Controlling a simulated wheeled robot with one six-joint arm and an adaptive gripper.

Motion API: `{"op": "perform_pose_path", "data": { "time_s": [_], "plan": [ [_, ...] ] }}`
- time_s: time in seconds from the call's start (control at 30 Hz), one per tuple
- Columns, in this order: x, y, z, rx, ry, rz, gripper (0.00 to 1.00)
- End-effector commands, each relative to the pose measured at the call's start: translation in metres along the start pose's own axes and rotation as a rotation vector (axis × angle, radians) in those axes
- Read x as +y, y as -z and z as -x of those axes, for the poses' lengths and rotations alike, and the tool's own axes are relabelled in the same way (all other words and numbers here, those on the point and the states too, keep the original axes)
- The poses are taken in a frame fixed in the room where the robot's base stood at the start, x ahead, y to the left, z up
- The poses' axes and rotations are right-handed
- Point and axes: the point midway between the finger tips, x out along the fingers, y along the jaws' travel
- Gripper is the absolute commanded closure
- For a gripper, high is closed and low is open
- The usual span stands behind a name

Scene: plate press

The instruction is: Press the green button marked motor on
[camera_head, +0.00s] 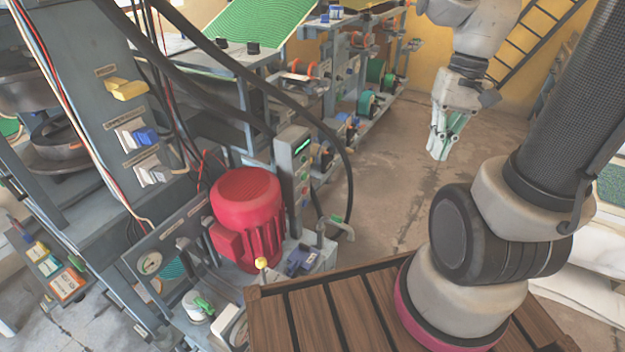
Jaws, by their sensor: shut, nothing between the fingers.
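No button with a readable "motor on" label shows. A narrow grey control box (287,165) stands behind the red motor (247,205). It has a bright green strip (302,146) near its top and small, blurred controls below it. I cannot tell whether one of these is the green button. My gripper (437,152) hangs at the upper right, pointing down, with pale green and white fingers. It is shut and empty, well to the right of the control box and apart from it.
A grey panel on the left carries a yellow switch (127,89) and a blue-and-white switch (138,136). Black hoses arch over the machine beside the control box. A yellow-tipped lever (261,263) stands before the motor. Open concrete floor (385,195) lies between machine and arm.

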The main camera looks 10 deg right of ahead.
Motion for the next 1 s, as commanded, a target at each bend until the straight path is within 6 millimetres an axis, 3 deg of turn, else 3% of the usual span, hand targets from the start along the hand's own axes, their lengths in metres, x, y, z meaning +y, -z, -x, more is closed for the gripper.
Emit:
{"op": "perform_pose_path", "data": {
  "time_s": [0.47, 1.0],
  "plan": [
    [-0.015, 0.025, -0.097, -0.403, 0.232, -0.345, 1.00],
    [-0.066, 0.070, -0.212, -0.771, 0.636, -0.830, 1.00]
  ]
}}
